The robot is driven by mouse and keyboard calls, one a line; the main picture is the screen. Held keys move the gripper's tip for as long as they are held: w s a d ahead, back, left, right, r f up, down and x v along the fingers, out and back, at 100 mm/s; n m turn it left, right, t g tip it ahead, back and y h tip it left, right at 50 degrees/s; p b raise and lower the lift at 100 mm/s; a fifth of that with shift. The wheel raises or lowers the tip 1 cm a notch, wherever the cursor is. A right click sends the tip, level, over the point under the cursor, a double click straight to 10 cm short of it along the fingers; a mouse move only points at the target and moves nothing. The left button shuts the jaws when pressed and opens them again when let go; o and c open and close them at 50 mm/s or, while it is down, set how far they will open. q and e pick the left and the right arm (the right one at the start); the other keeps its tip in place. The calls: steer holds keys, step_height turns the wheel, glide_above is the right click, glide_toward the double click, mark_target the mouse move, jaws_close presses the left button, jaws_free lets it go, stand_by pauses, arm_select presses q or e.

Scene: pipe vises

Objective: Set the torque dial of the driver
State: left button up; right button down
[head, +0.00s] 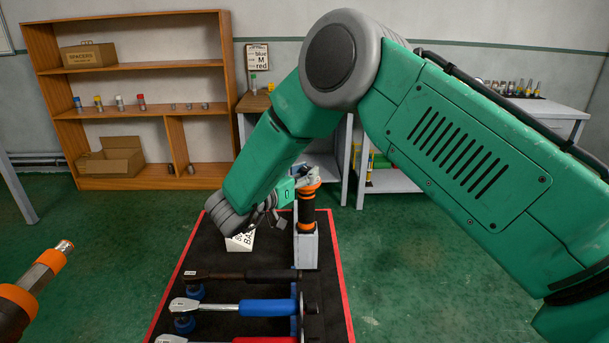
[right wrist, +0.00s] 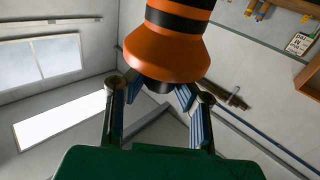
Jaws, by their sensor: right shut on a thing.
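An upright driver (head: 308,215) with orange and black bands stands in a grey block (head: 306,250) on the dark mat. My right gripper (head: 291,190) is at its upper part, reaching in from the left side. In the right wrist view the gripper (right wrist: 158,92) has a finger on each side of the narrow dark end of an orange, black-banded part of the driver (right wrist: 165,50). It is shut on the driver; the exact contact is partly hidden. Dial markings cannot be read. My left gripper is out of view.
An orange and grey tool (head: 38,280) with a metal tip enters at the left edge. Wrenches with black (head: 270,275), blue (head: 267,307) and red handles lie across the red-edged mat (head: 341,290). A white lettered card (head: 240,243) sits beside my gripper. Shelves (head: 135,183) stand behind.

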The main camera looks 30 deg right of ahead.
mark_target(304, 169)
steer(key=m+g+b, duration=0.1)
steer(key=m+g, duration=0.1)
steer(key=m+g+b, duration=0.1)
steer(key=m+g, duration=0.1)
steer(key=g, duration=0.1)
steer(key=shift+w+f+g+h, duration=0.1)
steer(key=shift+g+h, duration=0.2)
steer(key=shift+m+g+y+b, duration=0.6)
steer(key=shift+m+g+b, duration=0.9)
steer(key=shift+g, duration=1.4)
steer(key=shift+r+m+g, duration=0.2)
steer(key=shift+m+g, duration=0.1)
steer(key=shift+m, duration=0.2)
steer(key=c, duration=1.3)
jaws_free()
steer(key=shift+r, duration=0.3)
step_height(304, 169, up, 9)
steer(key=shift+a+r, duration=0.1)
steer(key=shift+r, duration=0.05)
